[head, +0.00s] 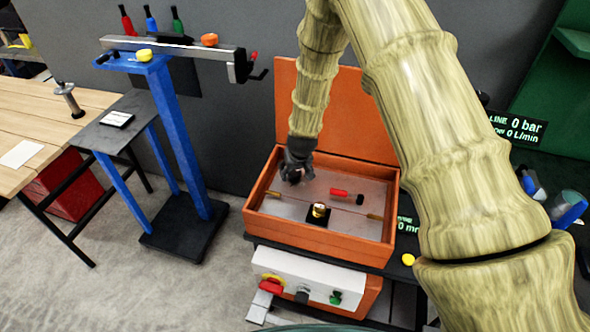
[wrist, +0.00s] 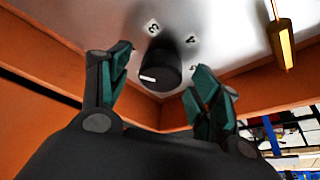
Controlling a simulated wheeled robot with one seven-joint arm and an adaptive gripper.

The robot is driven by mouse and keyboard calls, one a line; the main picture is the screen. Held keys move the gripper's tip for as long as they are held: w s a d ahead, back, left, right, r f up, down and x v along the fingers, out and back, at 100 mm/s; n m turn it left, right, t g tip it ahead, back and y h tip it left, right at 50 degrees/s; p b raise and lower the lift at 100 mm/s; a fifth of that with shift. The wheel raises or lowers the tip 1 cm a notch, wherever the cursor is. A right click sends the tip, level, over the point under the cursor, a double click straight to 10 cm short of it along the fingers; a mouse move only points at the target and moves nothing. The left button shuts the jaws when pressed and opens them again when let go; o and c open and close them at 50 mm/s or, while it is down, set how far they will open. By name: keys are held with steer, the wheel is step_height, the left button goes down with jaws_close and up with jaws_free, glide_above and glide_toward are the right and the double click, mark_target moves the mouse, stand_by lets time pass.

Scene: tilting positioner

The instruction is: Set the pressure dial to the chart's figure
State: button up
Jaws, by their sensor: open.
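The dial is a black round knob (wrist: 158,66) with a white pointer mark. It sits on a pale panel inside the orange box, and white number tags, one reading 3 (wrist: 152,27) and one like a 4 (wrist: 191,40), stand around it. My gripper (wrist: 160,70) is open, with its fingers to either side of the knob; contact cannot be told. In the head view my gripper (head: 297,170) is in the box's back left corner and hides the knob. A screen (head: 517,128) reads LINE 0 bar. No sheet can be surely told as the chart.
The orange box (head: 318,237) has raised walls and an upright lid (head: 335,110). Inside are a brass fitting (head: 319,211) and a red-handled part (head: 340,192). A white control panel (head: 310,278) is in front. A blue stand (head: 180,140) and wooden bench (head: 45,115) are left.

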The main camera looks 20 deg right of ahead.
steer(key=shift+w+f, duration=0.1)
steer(key=shift+f, duration=0.1)
steer(key=c, duration=1)
steer(key=shift+b, duration=0.3)
